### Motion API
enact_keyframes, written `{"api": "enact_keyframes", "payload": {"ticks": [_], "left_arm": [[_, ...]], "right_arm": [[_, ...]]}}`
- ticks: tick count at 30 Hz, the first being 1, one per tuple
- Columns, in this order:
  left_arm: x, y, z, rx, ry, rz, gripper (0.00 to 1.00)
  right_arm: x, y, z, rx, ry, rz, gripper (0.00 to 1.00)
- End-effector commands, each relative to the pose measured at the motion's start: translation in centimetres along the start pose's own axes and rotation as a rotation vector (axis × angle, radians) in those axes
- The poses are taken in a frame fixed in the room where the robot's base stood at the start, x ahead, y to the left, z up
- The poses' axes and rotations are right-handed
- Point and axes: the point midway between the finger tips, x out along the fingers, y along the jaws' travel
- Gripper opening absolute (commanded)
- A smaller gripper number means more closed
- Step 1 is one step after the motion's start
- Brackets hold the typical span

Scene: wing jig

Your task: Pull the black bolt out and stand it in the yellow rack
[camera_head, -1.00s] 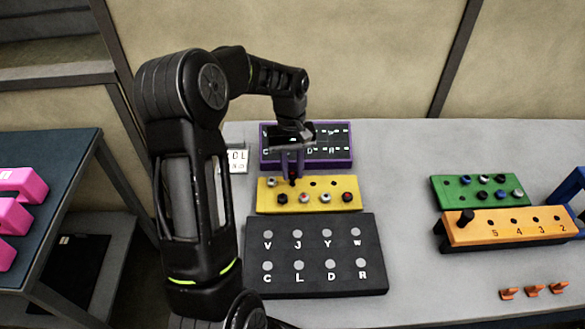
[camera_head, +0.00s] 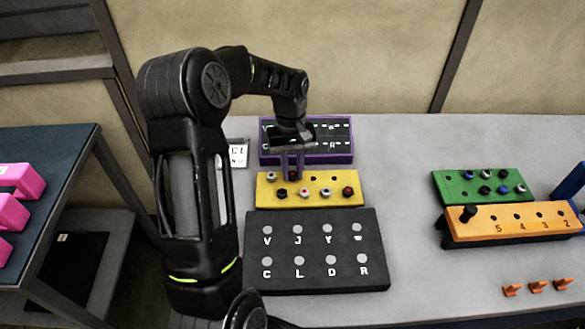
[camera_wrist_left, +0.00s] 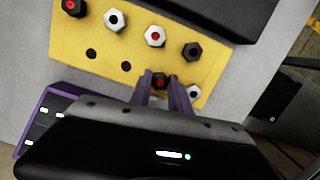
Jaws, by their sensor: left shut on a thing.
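The yellow rack (camera_head: 262,196) lies behind the black lettered plate. My left gripper (camera_head: 292,172) is over its back row. In the left wrist view the gripper's purple fingers (camera_wrist_left: 160,88) are shut on a dark bolt with a red centre (camera_wrist_left: 160,82), at the back-row hole beside a silver bolt (camera_wrist_left: 193,93). How deep the held bolt sits is hidden. A plain black hex bolt (camera_wrist_left: 191,51) stands in the front row with silver bolts and another red-centred dark bolt (camera_wrist_left: 73,6). Two back-row holes are empty. My right gripper is not in view.
The black lettered plate (camera_head: 312,248) lies in front, and a purple-framed panel (camera_head: 346,150) behind. A green rack with bolts (camera_head: 450,186), an orange numbered block with a black knob (camera_head: 480,234) and orange clips (camera_head: 537,287) are at right. Mid-right table is clear.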

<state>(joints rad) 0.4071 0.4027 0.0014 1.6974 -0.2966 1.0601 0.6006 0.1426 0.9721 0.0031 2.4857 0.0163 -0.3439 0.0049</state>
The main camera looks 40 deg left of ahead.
Motion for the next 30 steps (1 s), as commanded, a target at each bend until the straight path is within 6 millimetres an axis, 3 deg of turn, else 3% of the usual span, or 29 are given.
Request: {"api": "enact_keyframes", "payload": {"ticks": [9, 10, 19, 30], "left_arm": [[0.16, -0.01, -0.03, 0.000, 0.000, 0.000, 0.00], [0.16, -0.01, -0.03, 0.000, 0.000, 0.000, 0.24], [0.16, -0.02, -0.03, 0.000, 0.000, 0.000, 0.48], [-0.31, -0.01, -0.02, 0.000, 0.001, 0.000, 0.48]], "right_arm": [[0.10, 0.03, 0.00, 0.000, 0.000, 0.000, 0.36], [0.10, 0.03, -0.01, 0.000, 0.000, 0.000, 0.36], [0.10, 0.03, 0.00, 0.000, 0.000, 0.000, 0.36], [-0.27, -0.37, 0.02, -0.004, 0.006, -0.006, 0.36]]}}
